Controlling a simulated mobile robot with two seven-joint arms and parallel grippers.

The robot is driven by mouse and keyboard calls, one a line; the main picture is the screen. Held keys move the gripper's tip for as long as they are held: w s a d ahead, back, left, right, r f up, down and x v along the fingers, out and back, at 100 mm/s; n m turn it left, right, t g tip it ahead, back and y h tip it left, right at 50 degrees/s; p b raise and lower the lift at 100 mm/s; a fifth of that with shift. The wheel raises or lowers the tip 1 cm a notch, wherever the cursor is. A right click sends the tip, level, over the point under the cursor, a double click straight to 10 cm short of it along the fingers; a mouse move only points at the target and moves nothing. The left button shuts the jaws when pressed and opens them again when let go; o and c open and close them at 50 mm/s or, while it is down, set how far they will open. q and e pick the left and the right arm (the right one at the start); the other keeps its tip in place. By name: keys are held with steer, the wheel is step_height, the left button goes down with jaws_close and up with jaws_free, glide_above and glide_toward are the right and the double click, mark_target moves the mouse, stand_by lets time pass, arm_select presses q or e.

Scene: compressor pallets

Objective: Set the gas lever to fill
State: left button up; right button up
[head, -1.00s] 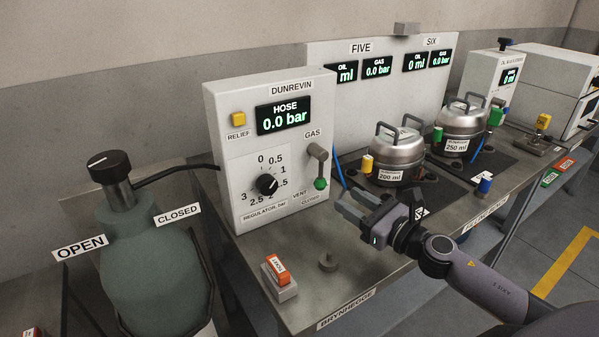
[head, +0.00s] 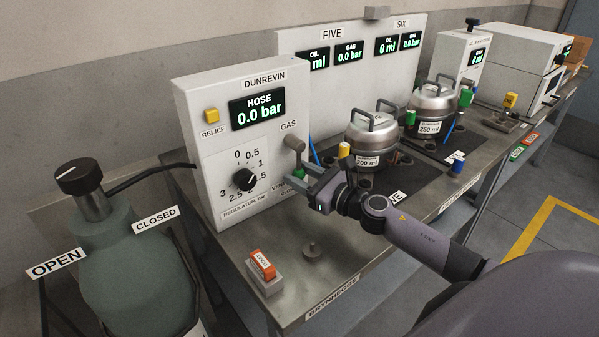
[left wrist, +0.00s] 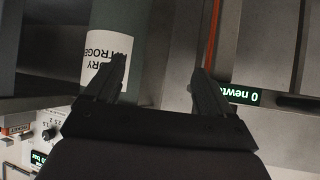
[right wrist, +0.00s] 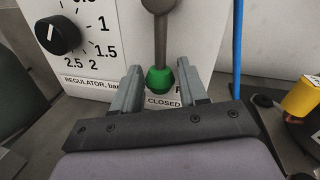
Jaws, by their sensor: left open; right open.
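The gas lever (head: 299,156) hangs from a grey pivot on the front of the white DUNREVIN panel (head: 199,125), its green knob at the bottom. In the right wrist view the lever (right wrist: 160,45) points down, with its knob just above the CLOSED label. My right gripper (head: 297,177) is open at the lever; in its wrist view the fingertips (right wrist: 159,76) stand either side of the knob, not closed on it. Part of another label is hidden behind the right finger. My left gripper (left wrist: 160,70) is open and empty, seen only in its wrist view.
The regulator dial (head: 245,180) is left of the lever. A blue hose (right wrist: 238,45) and a yellow-capped fitting (right wrist: 301,97) are to the right. Two metal vessels (head: 371,137) stand behind my right arm. A green gas cylinder (head: 120,260) stands at the left.

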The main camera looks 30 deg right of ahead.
steer(key=shift+w+a, duration=0.1)
steer(key=shift+w, duration=0.2)
steer(key=shift+c, duration=0.3)
jaws_close()
